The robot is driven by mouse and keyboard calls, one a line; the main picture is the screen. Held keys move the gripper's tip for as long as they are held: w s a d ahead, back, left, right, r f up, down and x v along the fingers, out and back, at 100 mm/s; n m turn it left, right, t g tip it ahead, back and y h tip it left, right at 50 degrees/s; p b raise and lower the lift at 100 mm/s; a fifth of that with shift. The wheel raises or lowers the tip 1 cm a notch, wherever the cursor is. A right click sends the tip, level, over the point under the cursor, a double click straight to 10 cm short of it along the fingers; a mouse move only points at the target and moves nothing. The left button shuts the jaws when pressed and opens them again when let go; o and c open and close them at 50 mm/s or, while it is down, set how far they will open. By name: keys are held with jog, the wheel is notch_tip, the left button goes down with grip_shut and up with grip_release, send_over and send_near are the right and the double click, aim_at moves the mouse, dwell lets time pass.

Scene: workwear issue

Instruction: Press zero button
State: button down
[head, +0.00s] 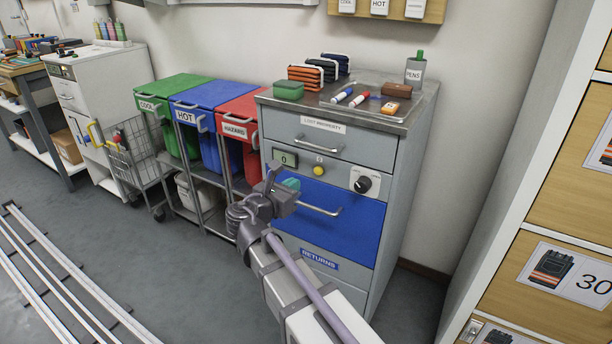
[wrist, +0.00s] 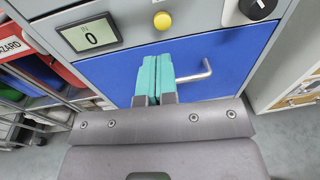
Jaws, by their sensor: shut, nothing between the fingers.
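A round yellow button (head: 319,170) sits on the grey cabinet front, between a small display (head: 284,158) and a black dial (head: 362,184). In the wrist view the yellow button (wrist: 162,20) is at the top, and the display (wrist: 90,34) to its left reads 0. My gripper (head: 291,184) is in front of the blue drawer, below the button in the head view. Its teal fingers (wrist: 154,78) are shut together and empty. In the wrist view the fingertips lie below the button, apart from it in the picture.
The blue drawer (head: 340,217) has a bar handle (wrist: 196,74) close to the right of my fingers. Green, blue and red bins stand left of the cabinet. A locker (head: 545,200) stands right.

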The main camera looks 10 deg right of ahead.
jog(key=v, duration=0.4)
dwell(0.5)
